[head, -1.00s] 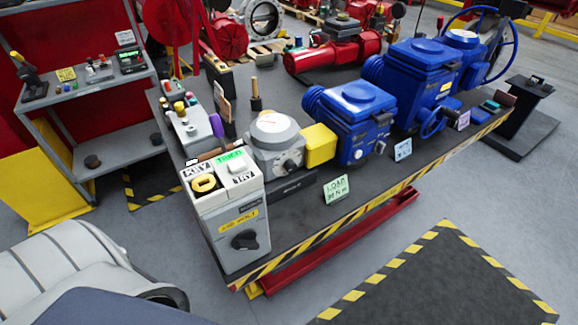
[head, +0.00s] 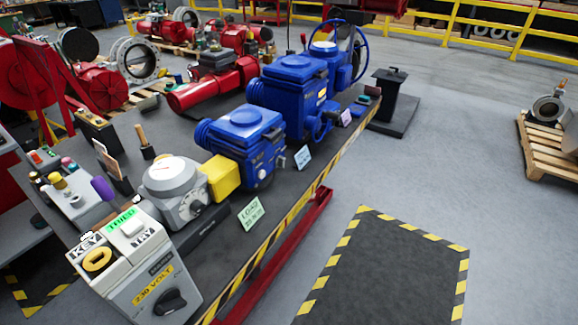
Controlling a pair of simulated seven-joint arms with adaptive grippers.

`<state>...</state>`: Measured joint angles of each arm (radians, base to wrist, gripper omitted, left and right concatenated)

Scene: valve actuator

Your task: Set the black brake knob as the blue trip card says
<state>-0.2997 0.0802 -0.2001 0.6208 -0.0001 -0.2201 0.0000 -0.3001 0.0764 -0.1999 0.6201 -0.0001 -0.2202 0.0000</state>
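The light blue card (head: 303,156) stands at the front edge of the bench, before the blue actuators; its writing is too small to read. A black knob (head: 171,301) sits on the front of the grey box (head: 130,262), below a yellow 230 VOLT label. A grey domed unit (head: 172,180) behind the box has a dial on top and a small round knob (head: 190,208) on its front. I cannot tell which knob is the brake knob. Neither of my grippers is in view.
A green card (head: 251,211) reading LOAD and a purple card (head: 346,117) stand along the striped bench edge. Blue actuators (head: 245,138) fill the bench behind. A striped floor mat (head: 385,270) lies clear at right. A pallet (head: 545,150) stands far right.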

